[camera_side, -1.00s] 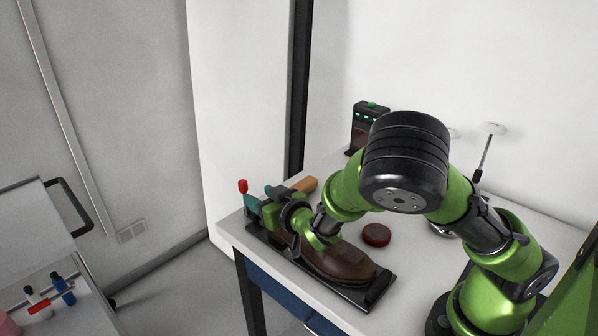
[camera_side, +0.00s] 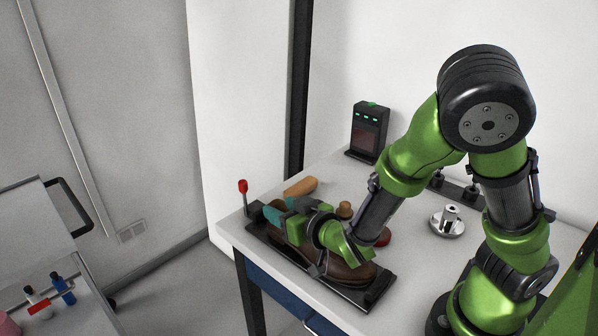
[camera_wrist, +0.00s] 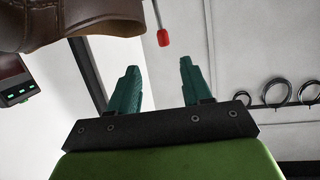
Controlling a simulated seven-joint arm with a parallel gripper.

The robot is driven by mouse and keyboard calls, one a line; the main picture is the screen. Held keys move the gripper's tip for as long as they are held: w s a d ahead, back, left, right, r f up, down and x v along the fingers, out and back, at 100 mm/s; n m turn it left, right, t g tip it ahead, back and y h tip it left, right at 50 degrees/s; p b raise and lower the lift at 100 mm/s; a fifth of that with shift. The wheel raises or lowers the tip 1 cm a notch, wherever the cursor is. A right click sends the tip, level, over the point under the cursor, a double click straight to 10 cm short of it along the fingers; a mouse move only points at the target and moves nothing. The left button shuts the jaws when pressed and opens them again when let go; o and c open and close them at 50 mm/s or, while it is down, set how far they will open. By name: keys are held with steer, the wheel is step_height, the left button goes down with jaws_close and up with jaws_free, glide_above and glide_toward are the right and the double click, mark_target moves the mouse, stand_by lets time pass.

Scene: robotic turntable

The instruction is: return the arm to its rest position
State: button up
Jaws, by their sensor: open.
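My gripper (camera_side: 272,212) is low at the left end of the brown shoe (camera_side: 352,271), which lies on a black holder (camera_side: 380,292) on the white table. My wrist covers part of the shoe in the side view. In the wrist view, my gripper (camera_wrist: 160,85) has its two teal fingers apart with nothing between them. The brown shoe (camera_wrist: 75,20) fills the upper left of that view, beside the fingers. Whether my wrist touches the shoe is hard to tell.
A red-tipped lever (camera_side: 243,187) rises at the holder's left end. A wooden handle (camera_side: 301,187), a dark red tin (camera_side: 385,237) and a silver round part (camera_side: 447,221) are on the table. A black device (camera_side: 368,132) with green lights stands behind. Black rings (camera_wrist: 277,93) show in the wrist view.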

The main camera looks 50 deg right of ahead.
steer(key=s+d+r+g+y, duration=0.2)
steer(key=s+r+g, duration=0.1)
steer(key=s+r, duration=0.3)
steer(key=s+d+r+m+g+y, duration=0.1)
steer(key=s+d+r+g+y, duration=0.1)
steer(key=s+r+g, duration=0.2)
steer(key=s+r, duration=0.3)
steer(key=s, duration=0.4)
steer(key=shift+d+m, duration=0.15)
steer(key=shift+m, duration=0.15)
